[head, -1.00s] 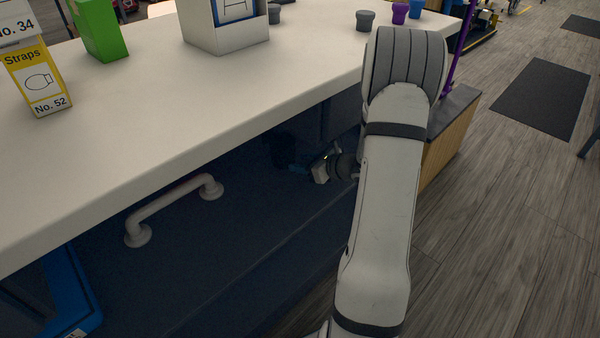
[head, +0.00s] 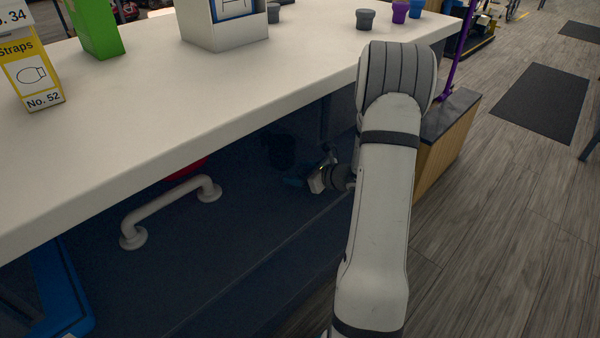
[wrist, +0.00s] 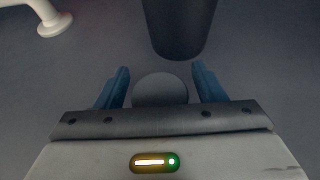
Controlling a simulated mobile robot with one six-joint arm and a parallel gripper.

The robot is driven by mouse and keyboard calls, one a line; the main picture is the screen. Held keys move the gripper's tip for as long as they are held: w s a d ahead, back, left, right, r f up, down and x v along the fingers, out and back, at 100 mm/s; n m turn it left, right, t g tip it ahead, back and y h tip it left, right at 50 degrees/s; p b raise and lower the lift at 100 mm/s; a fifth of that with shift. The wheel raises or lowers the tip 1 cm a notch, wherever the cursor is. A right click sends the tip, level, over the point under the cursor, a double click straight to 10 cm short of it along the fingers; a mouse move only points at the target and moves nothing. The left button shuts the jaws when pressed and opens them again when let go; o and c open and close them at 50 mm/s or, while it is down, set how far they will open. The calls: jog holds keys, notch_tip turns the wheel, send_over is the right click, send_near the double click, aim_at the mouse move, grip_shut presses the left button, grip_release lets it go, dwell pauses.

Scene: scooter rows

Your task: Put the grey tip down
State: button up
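My gripper (head: 308,168) is under the white counter, in the dark shelf space, at the end of my bent arm. In the wrist view its two blue fingers (wrist: 160,68) stand apart. A round, flat-topped grey thing, seemingly the grey tip (wrist: 160,88), lies between them. Narrow gaps seem to show on both sides of it. Its base is hidden, so I cannot tell how it rests. A dark tapered cylinder (wrist: 181,28) stands just beyond the fingers; it seems to be the dark shape (head: 281,150) in the head view.
A white grab bar (head: 170,208) is left of my gripper; its end shows in the wrist view (wrist: 52,22). A red thing (head: 186,169) is behind it. The white counter (head: 190,95) overhangs the shelf. On it stand another grey tip (head: 365,19) and purple and blue ones.

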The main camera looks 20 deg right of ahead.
jog(key=shift+r, duration=0.1)
jog(key=shift+r+p, duration=0.2)
jog(key=shift+p, duration=0.1)
jog(key=p+v, duration=0.3)
jog(key=v, duration=0.8)
jog(key=shift+d+f, duration=0.1)
jog(key=shift+s+d, duration=0.15)
jog(key=shift+s, duration=0.2)
jog(key=shift+s, duration=0.1)
